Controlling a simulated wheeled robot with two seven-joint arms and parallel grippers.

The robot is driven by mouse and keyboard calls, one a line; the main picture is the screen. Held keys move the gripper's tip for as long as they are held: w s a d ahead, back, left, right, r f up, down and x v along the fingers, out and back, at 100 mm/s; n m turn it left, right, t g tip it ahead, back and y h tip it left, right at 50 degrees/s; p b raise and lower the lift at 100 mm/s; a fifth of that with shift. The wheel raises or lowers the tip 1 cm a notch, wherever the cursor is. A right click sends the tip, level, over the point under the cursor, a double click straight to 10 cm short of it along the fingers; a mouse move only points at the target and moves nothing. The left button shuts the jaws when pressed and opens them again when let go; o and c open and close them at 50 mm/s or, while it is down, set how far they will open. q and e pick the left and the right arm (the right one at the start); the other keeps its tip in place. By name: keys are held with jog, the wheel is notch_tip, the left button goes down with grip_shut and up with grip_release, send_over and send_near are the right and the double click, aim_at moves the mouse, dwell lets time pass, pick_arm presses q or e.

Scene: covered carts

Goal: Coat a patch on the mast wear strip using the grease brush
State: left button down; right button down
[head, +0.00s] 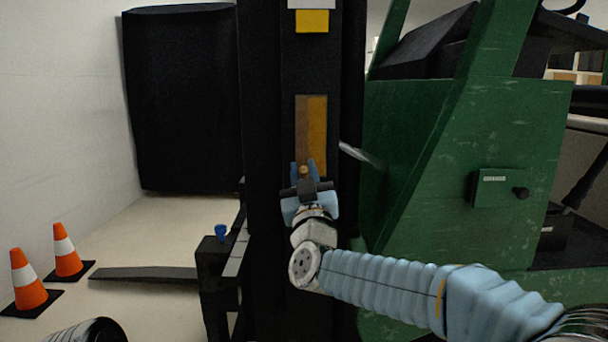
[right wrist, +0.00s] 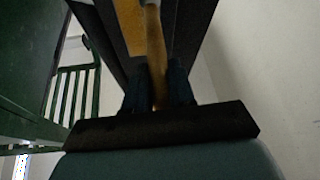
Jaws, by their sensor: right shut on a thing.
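The black mast (head: 265,150) stands upright in the middle of the head view. Its wear strip (head: 318,120) is a tall panel, dull brown on the left and amber on the right. My right gripper (head: 305,172) is in front of the strip's lower end, shut on the grease brush. The brush's wooden handle (right wrist: 155,60) rises from between the fingers in the right wrist view, beside the amber strip (right wrist: 130,25). The bristles are out of that view, so I cannot tell whether they touch the strip. My left gripper is not in view.
A green truck body (head: 430,190) stands close on the right. A small blue cup (head: 221,232) sits on the dark carriage at left, above a fork (head: 145,273). Orange cones (head: 66,250) stand on the floor. A black covered shape (head: 185,100) is behind.

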jog(key=shift+w, duration=0.4)
jog(key=shift+r+p, duration=1.1)
jog(key=shift+r, duration=0.65)
jog(key=shift+r+p, duration=1.05)
jog(key=shift+r, duration=0.45)
jog(key=shift+r+p, duration=1.1)
jog(key=shift+r, duration=0.5)
jog(key=shift+r, duration=0.1)
